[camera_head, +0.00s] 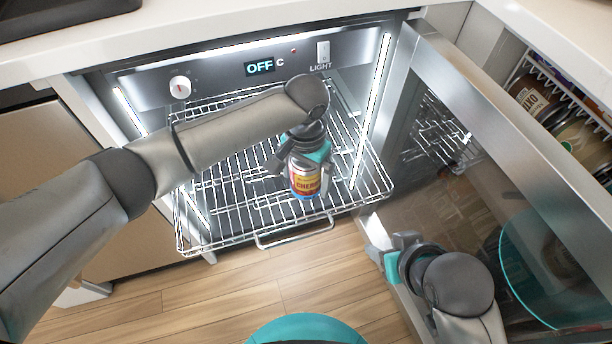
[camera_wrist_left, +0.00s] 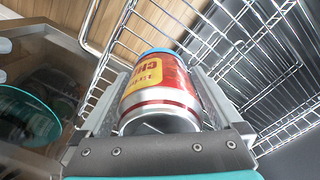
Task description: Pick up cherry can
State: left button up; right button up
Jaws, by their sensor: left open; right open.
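The cherry can (camera_head: 305,181) is red with a yellow label and stands on the pulled-out wire rack of the cooler. In the left wrist view the can (camera_wrist_left: 160,86) fills the middle, lying between the two fingers. My left gripper (camera_head: 304,172) reaches down over the can with its fingers open on either side of it. I cannot tell whether either finger touches the can. My right gripper (camera_head: 388,252) is open and empty, low at the right beside the open cooler door.
The wire rack (camera_head: 240,196) is otherwise empty, with a front handle (camera_head: 295,236). The open glass door (camera_head: 460,190) stands to the right, close to my right arm. The counter (camera_head: 200,32) overhangs the cooler above. A shelf with jars (camera_head: 545,105) is at far right.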

pick_arm(q)
jog(key=shift+f, duration=0.1)
jog(key=shift+c, duration=0.2)
grip_shut()
dwell(0.6)
